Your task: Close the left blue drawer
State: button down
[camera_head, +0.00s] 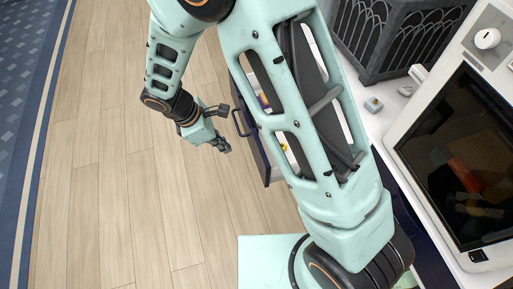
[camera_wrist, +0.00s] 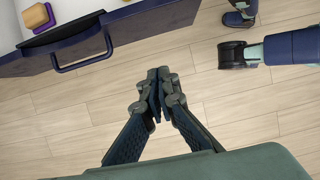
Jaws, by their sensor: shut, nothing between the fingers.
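The blue drawer (camera_head: 266,172) stands pulled out beneath the white worktop, partly hidden behind my arm. Its dark front and bar handle (camera_head: 240,123) face the open floor to the left. In the wrist view the drawer front (camera_wrist: 150,24) crosses the upper left, with the handle (camera_wrist: 82,60) on its outer face. Tan and purple items (camera_wrist: 37,15) show inside the drawer. My gripper (camera_head: 226,129) is just left of the handle in the head view. In the wrist view my gripper (camera_wrist: 158,85) is shut and empty, its fingertips apart from the drawer front and below it in the picture.
A white machine with a dark screen (camera_head: 465,150) and a dark lattice-sided box (camera_head: 395,40) stand on the white worktop (camera_head: 385,125). Small grey pieces (camera_head: 373,104) lie between them. The wooden floor (camera_head: 120,150) to the left is clear, bordered by a blue rug (camera_head: 25,90).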

send_near(257, 162)
notch_tip(257, 162, down, 3)
jog(key=s+a, duration=0.1)
jog(key=a, duration=0.2)
jog(key=shift+w+d+f, duration=0.1)
jog(key=shift+w+d, duration=0.2)
jog(key=shift+d, duration=0.75)
jog(key=shift+w+d, duration=0.25)
jog(key=shift+d, duration=0.8)
jog(key=shift+d, duration=0.1)
jog(key=w+d, duration=0.3)
jog(key=d, duration=0.8)
jog(key=w+d+p, duration=0.1)
jog(key=w+d, duration=0.2)
jog(key=d, duration=0.8)
jog(key=w+d, duration=0.3)
jog(key=d, duration=0.9)
jog(key=shift+w+p, duration=0.3)
jog(key=shift+w, duration=0.1)
jog(key=shift+d, duration=0.15)
